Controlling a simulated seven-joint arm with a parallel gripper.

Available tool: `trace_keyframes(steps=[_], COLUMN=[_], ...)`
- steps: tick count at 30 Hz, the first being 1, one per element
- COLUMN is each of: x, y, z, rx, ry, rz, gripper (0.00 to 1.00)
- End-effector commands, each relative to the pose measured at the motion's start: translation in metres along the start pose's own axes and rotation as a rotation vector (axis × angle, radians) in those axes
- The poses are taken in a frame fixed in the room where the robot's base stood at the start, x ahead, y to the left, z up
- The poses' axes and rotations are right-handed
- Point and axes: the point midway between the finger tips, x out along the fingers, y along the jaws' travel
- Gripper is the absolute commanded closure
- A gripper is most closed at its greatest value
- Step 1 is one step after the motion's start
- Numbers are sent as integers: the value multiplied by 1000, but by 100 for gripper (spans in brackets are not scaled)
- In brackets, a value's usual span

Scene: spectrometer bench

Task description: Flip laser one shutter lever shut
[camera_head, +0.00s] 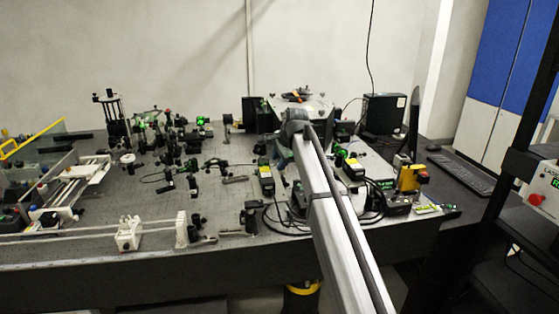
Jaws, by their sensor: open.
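I cannot tell which is laser one. No shutter lever can be made out at this size. My arm rises from the bottom right to a grey joint near the middle of the bench. The joint and the pale arm link cover part of the bench behind them. My gripper's fingers cannot be seen.
The optical bench (130,257) carries many small mounts at the back left. A white block (128,234) stands at the front left. A yellow-and-black device (408,178), black cables, a monitor (414,122) and a keyboard (462,173) are on the right.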

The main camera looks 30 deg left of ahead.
Motion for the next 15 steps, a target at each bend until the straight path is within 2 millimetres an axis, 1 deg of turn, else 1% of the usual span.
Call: trace_keyframes(steps=[6,8,15], x=[0,0,0], y=[0,0,0], z=[0,0,0], rx=[0,0,0], ry=[0,0,0], rz=[0,0,0], gripper=[59,64,87])
